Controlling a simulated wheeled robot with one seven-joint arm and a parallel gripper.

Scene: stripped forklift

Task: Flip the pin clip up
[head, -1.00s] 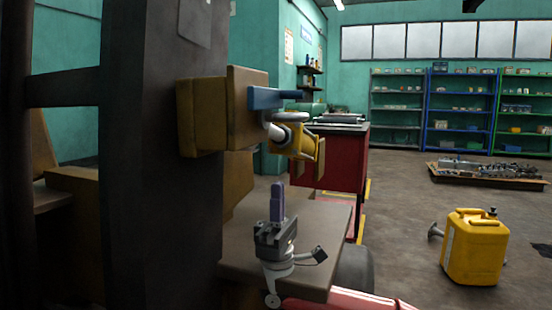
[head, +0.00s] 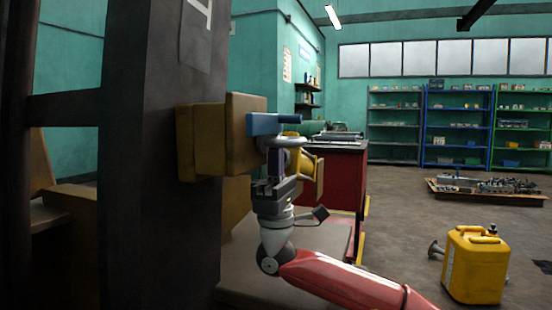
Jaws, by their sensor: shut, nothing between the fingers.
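The grey pin clip (head: 288,141), a rounded loop, lies roughly level in front of the yellow bracket block (head: 240,132). A blue bar (head: 268,124) sticks out to the right just above it. The pin itself is mostly hidden behind my gripper. My gripper (head: 277,153) points up, with its shut fingers just below the clip and overlapping its left part in the picture. I cannot tell whether the fingertips touch the clip. Nothing shows held in the fingers.
A dark upright mast (head: 160,150) stands close on the left. A grey flat platform (head: 245,262) lies below my gripper. A red cabinet (head: 335,180) stands behind.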

